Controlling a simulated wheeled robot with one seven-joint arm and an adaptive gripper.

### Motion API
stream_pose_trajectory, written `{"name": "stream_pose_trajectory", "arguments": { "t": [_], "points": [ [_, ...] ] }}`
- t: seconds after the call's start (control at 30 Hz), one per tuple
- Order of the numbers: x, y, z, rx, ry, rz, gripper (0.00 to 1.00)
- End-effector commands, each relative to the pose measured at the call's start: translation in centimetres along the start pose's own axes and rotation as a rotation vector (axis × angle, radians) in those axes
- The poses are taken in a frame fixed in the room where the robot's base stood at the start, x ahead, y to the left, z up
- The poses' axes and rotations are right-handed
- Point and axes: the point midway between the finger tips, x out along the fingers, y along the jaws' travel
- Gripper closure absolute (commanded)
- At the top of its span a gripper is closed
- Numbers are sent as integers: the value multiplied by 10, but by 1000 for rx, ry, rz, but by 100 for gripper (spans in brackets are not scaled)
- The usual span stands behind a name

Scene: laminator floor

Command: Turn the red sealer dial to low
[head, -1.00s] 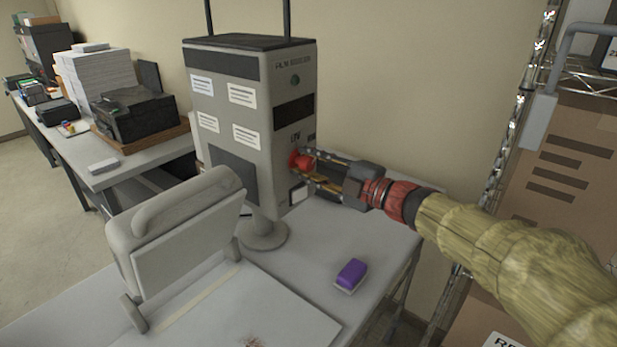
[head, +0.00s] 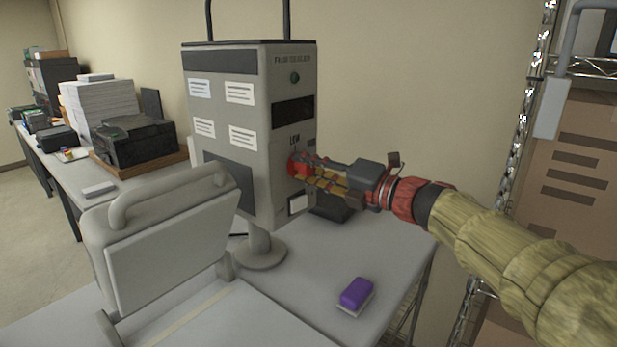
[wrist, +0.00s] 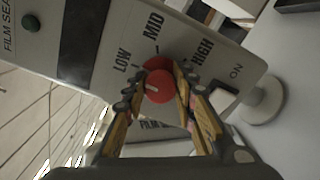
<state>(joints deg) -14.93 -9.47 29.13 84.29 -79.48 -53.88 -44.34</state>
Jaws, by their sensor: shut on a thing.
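The red sealer dial (wrist: 160,87) sits on the front panel of the grey film sealer (head: 268,110). In the wrist view the LOW (wrist: 122,60), MID (wrist: 153,25) and HIGH (wrist: 202,52) labels fan out around it. A pale mark on the dial's face lies toward its left side, the LOW side; its exact setting is hard to read. My gripper (wrist: 157,91) is shut on the dial, one finger on each side. In the head view the dial (head: 297,164) is partly hidden by the fingers, with the LOW label just above.
A purple-topped block (head: 356,293) lies on the grey table (head: 300,270) below my arm. A grey hinged unit (head: 170,250) stands at front left. A wire rack post (head: 520,130) and a cardboard box (head: 580,160) are at right.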

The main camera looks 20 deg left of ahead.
Motion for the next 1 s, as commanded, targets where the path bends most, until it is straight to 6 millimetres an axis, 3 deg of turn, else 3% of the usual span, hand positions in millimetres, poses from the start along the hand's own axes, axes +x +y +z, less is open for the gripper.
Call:
{"name": "stream_pose_trajectory", "arguments": {
  "t": [0.7,0.73,1.0],
  "points": [
    [0,-4,-2,-67,4,-4,98],
    [0,-4,-2,-67,4,-4,71],
    [0,-2,-1,-68,2,-2,56]
  ]
}}
